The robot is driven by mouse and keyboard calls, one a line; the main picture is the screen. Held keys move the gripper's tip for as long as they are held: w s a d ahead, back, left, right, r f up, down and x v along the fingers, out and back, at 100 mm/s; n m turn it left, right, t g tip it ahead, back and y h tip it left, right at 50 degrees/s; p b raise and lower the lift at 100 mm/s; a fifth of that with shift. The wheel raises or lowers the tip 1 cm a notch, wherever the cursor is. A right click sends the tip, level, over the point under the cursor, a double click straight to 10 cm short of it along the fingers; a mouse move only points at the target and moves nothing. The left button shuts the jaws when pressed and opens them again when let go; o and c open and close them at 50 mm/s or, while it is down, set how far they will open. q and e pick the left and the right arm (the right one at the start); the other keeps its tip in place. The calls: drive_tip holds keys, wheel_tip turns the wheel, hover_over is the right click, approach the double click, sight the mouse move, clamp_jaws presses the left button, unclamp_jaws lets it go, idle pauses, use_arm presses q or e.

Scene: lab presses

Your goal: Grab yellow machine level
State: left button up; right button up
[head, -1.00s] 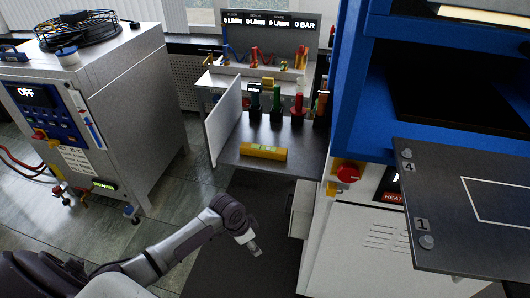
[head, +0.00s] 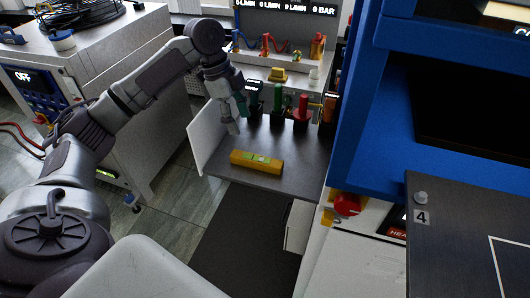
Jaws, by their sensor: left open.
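The yellow level (head: 256,161) lies flat on the dark shelf of the small bench, near its front edge. Its greenish vial part shows on top. My left gripper (head: 233,128) hangs fingers-down above the shelf, behind and a little left of the level, apart from it. It is open, with nothing seen between its fingers. My right gripper is not in the picture.
Screwdriver-like tools with green (head: 278,104) and red (head: 303,107) handles stand behind the level. A white side panel (head: 207,137) edges the shelf at left. A blue press frame (head: 357,110) stands close at right, with a red knob (head: 347,204) below.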

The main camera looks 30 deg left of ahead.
use_arm(q)
hover_over(255, 158)
drive_tip(key=s+a, duration=0.1)
drive_tip(key=a, duration=0.1)
drive_tip(key=f, duration=0.2)
drive_tip(key=f+p, duration=0.1)
drive_tip(key=f, duration=0.2)
drive_tip(key=shift+s+a+f, duration=0.15)
drive_tip(key=shift+a+f, duration=0.05)
drive_tip(key=shift+w+d+f, duration=0.1)
drive_tip(key=shift+w+f, duration=0.05)
drive_tip(key=shift+f, duration=0.3)
drive_tip(key=shift+w+d+f, duration=0.1)
drive_tip(key=shift+w+f, duration=0.05)
drive_tip(key=shift+f, duration=0.3)
drive_tip(key=shift+w+d+f, duration=0.1)
drive_tip(key=shift+f, duration=0.15)
drive_tip(key=p+x, duration=0.1)
drive_tip(key=x, duration=0.1)
drive_tip(key=p+x, duration=0.1)
drive_tip(key=x, duration=0.1)
drive_tip(key=shift+d, duration=0.25)
drive_tip(key=shift+w+f, duration=0.1)
drive_tip(key=shift+f, duration=0.2)
drive_tip(key=shift+c, duration=0.6)
clamp_jaws()
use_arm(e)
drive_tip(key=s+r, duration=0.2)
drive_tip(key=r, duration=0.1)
